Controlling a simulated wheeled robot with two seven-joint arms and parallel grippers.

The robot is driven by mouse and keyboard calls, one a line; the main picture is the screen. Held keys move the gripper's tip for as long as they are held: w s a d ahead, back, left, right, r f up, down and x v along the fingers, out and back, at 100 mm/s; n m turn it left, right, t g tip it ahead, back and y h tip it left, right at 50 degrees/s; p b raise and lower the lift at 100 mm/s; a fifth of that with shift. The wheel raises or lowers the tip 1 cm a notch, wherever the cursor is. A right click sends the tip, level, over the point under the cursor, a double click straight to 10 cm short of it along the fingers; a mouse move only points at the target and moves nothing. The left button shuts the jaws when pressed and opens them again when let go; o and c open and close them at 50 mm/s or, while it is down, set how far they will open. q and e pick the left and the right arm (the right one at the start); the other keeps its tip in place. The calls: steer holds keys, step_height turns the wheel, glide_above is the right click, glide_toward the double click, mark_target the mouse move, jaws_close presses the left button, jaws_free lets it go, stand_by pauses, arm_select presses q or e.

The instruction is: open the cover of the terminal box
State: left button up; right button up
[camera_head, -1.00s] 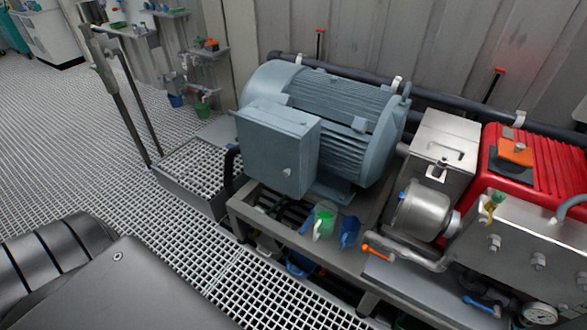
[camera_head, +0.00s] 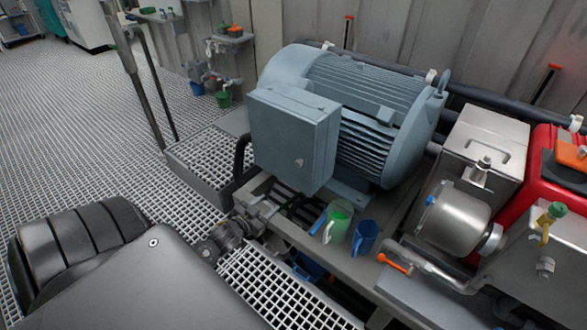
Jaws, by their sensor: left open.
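The terminal box (camera_head: 285,135) is a blue-grey box on the near side of the large blue-grey motor (camera_head: 365,95). My left gripper (camera_head: 258,212) is open and empty, below and left of the box, near the edge of the motor's frame and apart from the cover. It is small in view, and my arm's large dark links partly hide what lies behind them. My right gripper is not in view.
A green cup (camera_head: 338,226) and a blue cup (camera_head: 365,238) stand on the frame (camera_head: 300,232) below the box. A black cable (camera_head: 240,158) curves beside the box. A metal pump (camera_head: 455,215) and red machine (camera_head: 555,170) stand right. Grating floor (camera_head: 75,120) is clear at left.

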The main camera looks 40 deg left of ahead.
mark_target(297, 165)
arm_select(q)
step_height(297, 165, up, 9)
steer(key=w+d+t+h, duration=0.1)
steer(key=w+t, duration=0.1)
steer(key=shift+m, duration=0.3)
steer(key=w+b, duration=0.1)
steer(key=w, duration=0.8)
steer(key=shift+w+d+f, duration=0.1)
steer(key=shift+w+f, duration=0.05)
steer(key=shift+w, duration=0.85)
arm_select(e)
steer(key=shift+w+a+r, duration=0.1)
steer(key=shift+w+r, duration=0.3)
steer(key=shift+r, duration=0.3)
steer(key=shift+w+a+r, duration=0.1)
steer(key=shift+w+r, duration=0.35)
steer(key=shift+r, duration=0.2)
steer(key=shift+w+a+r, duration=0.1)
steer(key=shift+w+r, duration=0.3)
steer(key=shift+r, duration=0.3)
arm_select(q)
steer(key=shift+c, duration=0.4)
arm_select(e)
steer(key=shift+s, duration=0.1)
arm_select(q)
jaws_close()
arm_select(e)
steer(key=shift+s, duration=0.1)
